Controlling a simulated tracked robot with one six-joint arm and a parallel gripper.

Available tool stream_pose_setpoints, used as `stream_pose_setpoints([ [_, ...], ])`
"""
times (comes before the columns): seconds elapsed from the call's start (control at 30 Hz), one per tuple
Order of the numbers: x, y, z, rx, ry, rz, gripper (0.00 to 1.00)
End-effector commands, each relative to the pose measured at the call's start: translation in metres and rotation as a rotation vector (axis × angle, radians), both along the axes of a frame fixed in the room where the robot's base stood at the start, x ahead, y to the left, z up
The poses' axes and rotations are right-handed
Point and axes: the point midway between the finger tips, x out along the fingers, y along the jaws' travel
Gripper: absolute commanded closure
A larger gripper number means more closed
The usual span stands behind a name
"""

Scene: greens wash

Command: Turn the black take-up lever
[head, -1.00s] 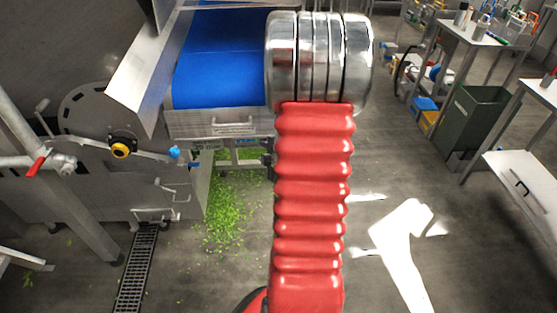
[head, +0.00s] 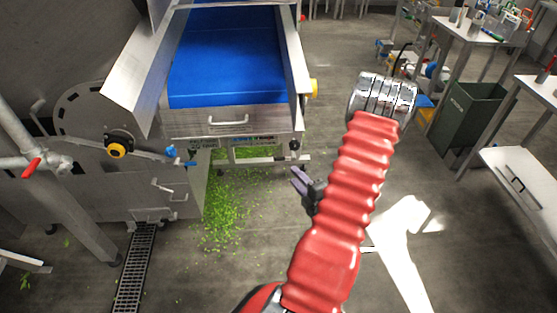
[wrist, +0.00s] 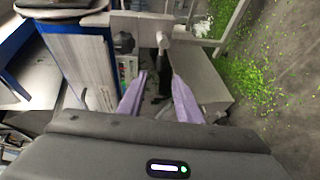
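A small black part (head: 294,145), which looks like the take-up lever, sits at the lower right corner of the conveyor's front end in the head view. In the wrist view a dark upright piece (wrist: 164,72) hangs below a grey round shaft end, between my fingers in the picture; contact cannot be told. My gripper (head: 297,175) is just below the black part in the head view. Its two purple fingers (wrist: 158,80) are apart and hold nothing visible. The lever's exact shape and angle are unclear.
The conveyor's blue belt (head: 228,60) and metal front (head: 215,125) are behind the gripper. A blue-tipped lever (head: 170,151) and a red-handled valve (head: 32,168) are at left. Green scraps (head: 235,205) cover the floor. A bin (head: 468,120) stands right.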

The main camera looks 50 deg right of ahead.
Motion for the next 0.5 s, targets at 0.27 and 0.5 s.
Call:
stream_pose_setpoints([
  [0.27, 0.001, 0.000, 0.000, 0.001, 0.002, 0.001, 0.68],
  [0.5, 0.014, -0.006, -0.003, 0.000, 0.002, 0.002, 0.68],
])
